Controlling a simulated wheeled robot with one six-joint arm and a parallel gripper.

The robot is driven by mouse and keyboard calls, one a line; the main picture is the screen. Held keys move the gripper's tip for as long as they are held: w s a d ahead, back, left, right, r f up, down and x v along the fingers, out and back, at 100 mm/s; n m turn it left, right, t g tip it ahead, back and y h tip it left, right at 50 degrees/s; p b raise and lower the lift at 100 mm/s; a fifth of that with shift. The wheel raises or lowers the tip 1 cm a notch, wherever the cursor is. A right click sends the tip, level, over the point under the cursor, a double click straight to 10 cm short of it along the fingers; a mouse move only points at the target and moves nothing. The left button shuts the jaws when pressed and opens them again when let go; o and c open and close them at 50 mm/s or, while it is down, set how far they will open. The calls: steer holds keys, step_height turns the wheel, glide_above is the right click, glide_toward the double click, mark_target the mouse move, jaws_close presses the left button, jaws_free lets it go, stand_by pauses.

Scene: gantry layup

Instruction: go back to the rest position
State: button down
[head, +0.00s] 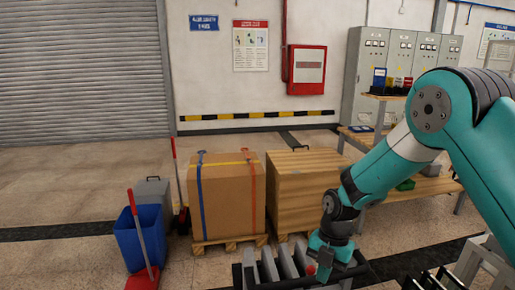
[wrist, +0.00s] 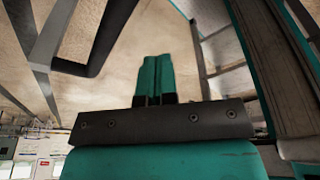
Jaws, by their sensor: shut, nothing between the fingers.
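My gripper (wrist: 155,78) shows in the wrist view with its two teal fingers side by side, shut and empty. In the head view my arm reaches down from the right, and the gripper end is low over a dark rack (head: 238,275) at the bottom edge. The rack holds several upright grey plates (head: 286,263). A small red spot shows beside the gripper; I cannot tell what it is. The fingertips are partly hidden in the head view. In the wrist view a dark frame bar (wrist: 110,40) lies left of the fingers, apart from them.
A strapped cardboard box (head: 225,195) and a wooden crate (head: 300,190) stand on pallets behind the rack. A blue bin (head: 138,240) and a red-handled broom stand at left. A wooden bench (head: 425,188) is behind my arm.

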steer(key=s+a+r+m+t+y, duration=0.1)
steer(key=s+r+m, duration=0.45)
steer(key=r, duration=0.25)
steer(key=s+a+r+m, duration=0.1)
steer(key=s+r+m, duration=0.45)
steer(key=r, duration=0.25)
steer(key=s+r+m, duration=0.3)
steer(key=s+m, duration=0.2)
steer(key=s, duration=0.2)
steer(key=s+d+r+m+t+y, duration=0.1)
steer(key=s+r+m, duration=0.2)
steer(key=s+m, duration=0.3)
steer(key=shift+s+r, duration=0.3)
steer(key=shift+s, duration=0.1)
